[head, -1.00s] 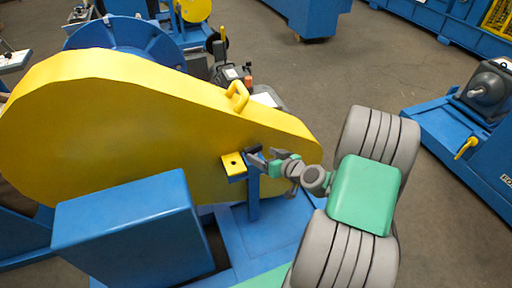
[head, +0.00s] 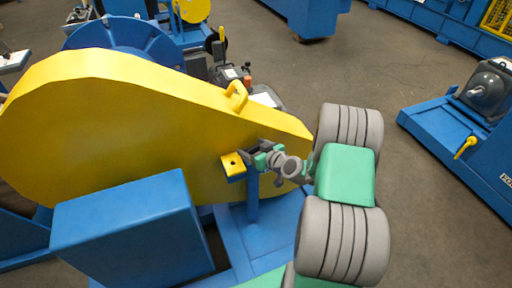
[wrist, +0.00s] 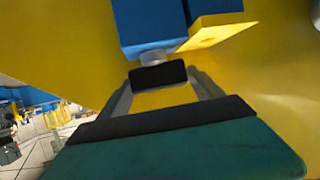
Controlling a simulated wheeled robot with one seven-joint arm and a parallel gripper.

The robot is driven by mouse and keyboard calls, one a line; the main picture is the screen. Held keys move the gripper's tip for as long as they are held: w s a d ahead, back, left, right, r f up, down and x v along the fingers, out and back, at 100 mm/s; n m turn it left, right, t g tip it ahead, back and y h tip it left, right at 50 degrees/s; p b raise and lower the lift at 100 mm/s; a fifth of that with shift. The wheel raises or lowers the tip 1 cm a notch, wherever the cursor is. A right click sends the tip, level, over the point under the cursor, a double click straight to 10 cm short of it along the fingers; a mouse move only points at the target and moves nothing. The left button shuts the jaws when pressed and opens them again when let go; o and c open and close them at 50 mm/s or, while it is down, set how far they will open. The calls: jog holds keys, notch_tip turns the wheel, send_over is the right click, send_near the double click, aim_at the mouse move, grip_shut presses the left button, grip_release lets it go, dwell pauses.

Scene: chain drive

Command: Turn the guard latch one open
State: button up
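The large yellow guard (head: 130,120) fills the left and middle of the head view. Near its right end, a small yellow plate with a hole (head: 233,164) sits by a blue post (head: 252,200). The plate also shows in the wrist view (wrist: 218,33), beside a blue block (wrist: 150,22). Under that block are a short grey pivot and a black latch piece (wrist: 158,75). My gripper (head: 257,154) is at the latch. In the wrist view its grey fingers lie on either side of the black piece. I cannot tell whether they press on it.
A yellow handle (head: 237,96) stands up from the guard's upper edge. A blue box (head: 130,225) stands in front of the guard. A blue machine (head: 465,130) is at the right. Open floor lies between it and my arm.

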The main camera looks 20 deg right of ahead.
jog(key=c, duration=0.9)
jog(key=shift+a+r+m+h+p, duration=0.15)
jog(key=shift+m+h+p, duration=0.55)
jog(key=shift+m+h, duration=0.2)
jog(key=shift+c, duration=0.2)
jog(key=shift+m+h+p, duration=0.3)
jog(key=shift+h+p, duration=0.05)
jog(key=shift+h, duration=0.15)
jog(key=shift+d+f+m+h, duration=0.2)
jog(key=shift+d+m+h, duration=0.05)
jog(key=shift+m+h, duration=0.05)
jog(key=o, duration=1.1)
